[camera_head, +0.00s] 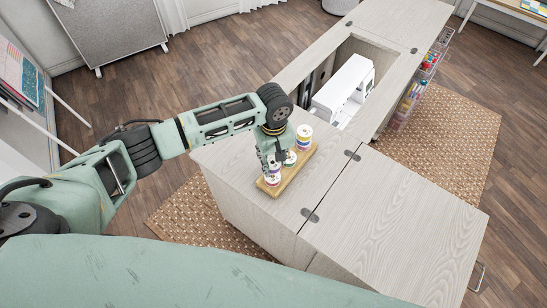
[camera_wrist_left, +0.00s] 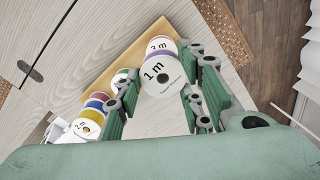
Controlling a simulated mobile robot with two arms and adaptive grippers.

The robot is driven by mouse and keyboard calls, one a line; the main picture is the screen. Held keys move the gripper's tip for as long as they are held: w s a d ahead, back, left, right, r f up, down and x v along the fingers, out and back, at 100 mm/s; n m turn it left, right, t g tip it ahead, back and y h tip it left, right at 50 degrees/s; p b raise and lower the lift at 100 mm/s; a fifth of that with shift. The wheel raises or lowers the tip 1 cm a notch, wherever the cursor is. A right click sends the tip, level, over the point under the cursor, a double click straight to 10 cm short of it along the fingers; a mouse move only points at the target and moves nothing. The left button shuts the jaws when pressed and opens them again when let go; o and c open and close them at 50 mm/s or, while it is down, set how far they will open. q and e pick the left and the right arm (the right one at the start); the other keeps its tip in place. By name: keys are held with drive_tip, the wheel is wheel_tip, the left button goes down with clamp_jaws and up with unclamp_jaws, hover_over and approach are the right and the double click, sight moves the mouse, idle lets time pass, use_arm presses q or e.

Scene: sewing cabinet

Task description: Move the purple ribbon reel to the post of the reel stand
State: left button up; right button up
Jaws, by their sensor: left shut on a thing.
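The purple ribbon reel (camera_wrist_left: 163,76), with a white top marked "1 m", is between the fingers of my left gripper (camera_wrist_left: 158,98). In the head view my left gripper (camera_head: 273,157) is over the near end of the wooden reel stand (camera_head: 264,187). My right gripper is not in view.
Other reels stand on the stand: a green one (camera_head: 290,158) in the middle and a stack (camera_head: 304,136) at the far end. A white sewing machine (camera_head: 343,90) sits in the cabinet opening behind. The cabinet top (camera_head: 390,215) to the right is clear.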

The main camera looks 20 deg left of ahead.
use_arm(q)
drive_tip(key=shift+f+b, duration=0.35)
drive_tip(key=shift+f, duration=0.5)
drive_tip(key=o, duration=1.1)
drive_tip(key=shift+r, duration=0.1)
wheel_tip(320, 180, up, 12)
drive_tip(key=shift+f, duration=0.1)
